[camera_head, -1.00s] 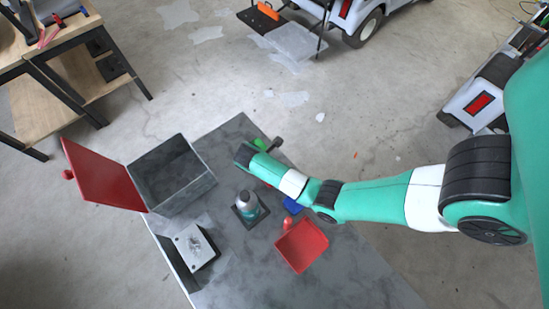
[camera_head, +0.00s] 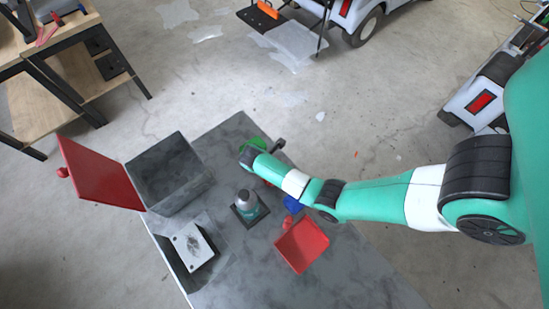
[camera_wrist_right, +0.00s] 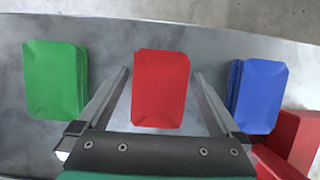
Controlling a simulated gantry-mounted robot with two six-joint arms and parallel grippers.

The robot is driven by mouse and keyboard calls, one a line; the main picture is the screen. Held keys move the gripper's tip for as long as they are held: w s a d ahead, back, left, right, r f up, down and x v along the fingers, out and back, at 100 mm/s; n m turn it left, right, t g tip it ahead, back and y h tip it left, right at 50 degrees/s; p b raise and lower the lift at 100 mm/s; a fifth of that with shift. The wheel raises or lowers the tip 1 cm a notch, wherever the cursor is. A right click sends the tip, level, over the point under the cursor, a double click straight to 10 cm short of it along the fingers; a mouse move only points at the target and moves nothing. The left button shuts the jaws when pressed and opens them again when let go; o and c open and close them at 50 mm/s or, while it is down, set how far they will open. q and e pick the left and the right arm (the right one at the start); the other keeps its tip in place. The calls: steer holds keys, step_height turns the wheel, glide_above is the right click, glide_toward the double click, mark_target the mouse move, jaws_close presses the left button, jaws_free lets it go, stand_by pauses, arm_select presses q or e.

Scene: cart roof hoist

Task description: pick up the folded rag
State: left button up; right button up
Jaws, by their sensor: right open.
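Three folded rags lie in a row on the grey surface in the right wrist view: green (camera_wrist_right: 54,80) at left, red (camera_wrist_right: 160,88) in the middle and blue (camera_wrist_right: 258,95) at right. My right gripper (camera_wrist_right: 162,72) is open and empty, with its fingers on either side of the red rag in the picture; I cannot tell its height above it. In the head view the green rag (camera_head: 254,144) and blue rag (camera_head: 292,203) show partly beside my right arm, which mostly hides the red one. My left gripper is not in view.
A red tray (camera_head: 302,246) stands close to the blue rag. An open grey box (camera_head: 170,172) with a red lid (camera_head: 98,173) and a metal plate (camera_head: 192,246) are further left.

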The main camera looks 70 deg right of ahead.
steer(key=c, duration=1.1)
step_height(320, 180, up, 11)
steer(key=p, duration=0.4)
steer(key=shift+f, duration=0.2)
steer(key=shift+c, duration=0.2)
